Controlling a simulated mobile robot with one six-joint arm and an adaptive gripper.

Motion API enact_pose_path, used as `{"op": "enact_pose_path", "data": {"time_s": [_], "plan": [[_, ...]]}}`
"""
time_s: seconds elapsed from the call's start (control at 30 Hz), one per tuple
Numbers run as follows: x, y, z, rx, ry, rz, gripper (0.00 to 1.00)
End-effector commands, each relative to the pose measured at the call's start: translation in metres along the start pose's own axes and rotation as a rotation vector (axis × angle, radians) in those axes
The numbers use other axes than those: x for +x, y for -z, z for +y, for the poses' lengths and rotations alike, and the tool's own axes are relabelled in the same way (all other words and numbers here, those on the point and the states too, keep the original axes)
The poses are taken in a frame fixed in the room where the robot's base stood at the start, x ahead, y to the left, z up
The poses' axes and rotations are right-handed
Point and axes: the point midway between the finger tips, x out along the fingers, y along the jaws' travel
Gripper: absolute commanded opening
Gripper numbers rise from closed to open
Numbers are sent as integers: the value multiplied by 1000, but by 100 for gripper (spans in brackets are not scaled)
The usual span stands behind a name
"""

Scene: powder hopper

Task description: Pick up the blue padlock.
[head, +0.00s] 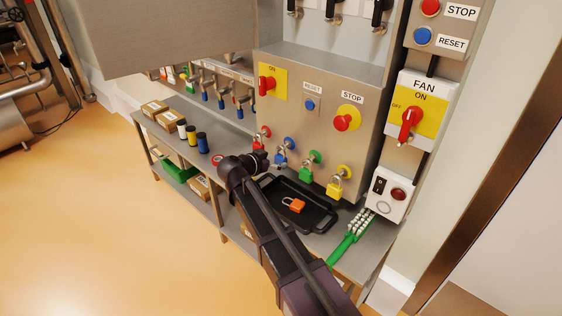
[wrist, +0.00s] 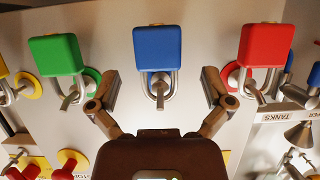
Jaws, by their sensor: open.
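The blue padlock (head: 281,159) hangs by its shackle at a blue round mount on the grey panel's front. In the wrist view, which looks upside down, the blue padlock (wrist: 158,48) shows its square body and metal shackle around a peg. My gripper (wrist: 160,82) is open, with one finger on either side of the padlock's shackle region and visible gaps on both sides. Nothing is held. In the head view my wrist covers most of the gripper, just left of the blue padlock.
A red padlock (head: 259,142) and a green padlock (head: 306,168) hang on either side, with a yellow padlock (head: 334,187) farther right. Below, a black tray (head: 318,216) holds an orange padlock (head: 294,205). Spools (head: 202,142) and boxes stand on the bench's left part.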

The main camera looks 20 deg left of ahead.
Motion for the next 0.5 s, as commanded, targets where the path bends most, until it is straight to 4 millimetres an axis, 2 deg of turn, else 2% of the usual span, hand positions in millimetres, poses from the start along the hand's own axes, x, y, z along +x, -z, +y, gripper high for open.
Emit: {"op": "enact_pose_path", "data": {"time_s": [0.2,0.5], "plan": [[28,-1,1,1,-1,-1,100],[37,1,2,0,-1,-1,100]]}}
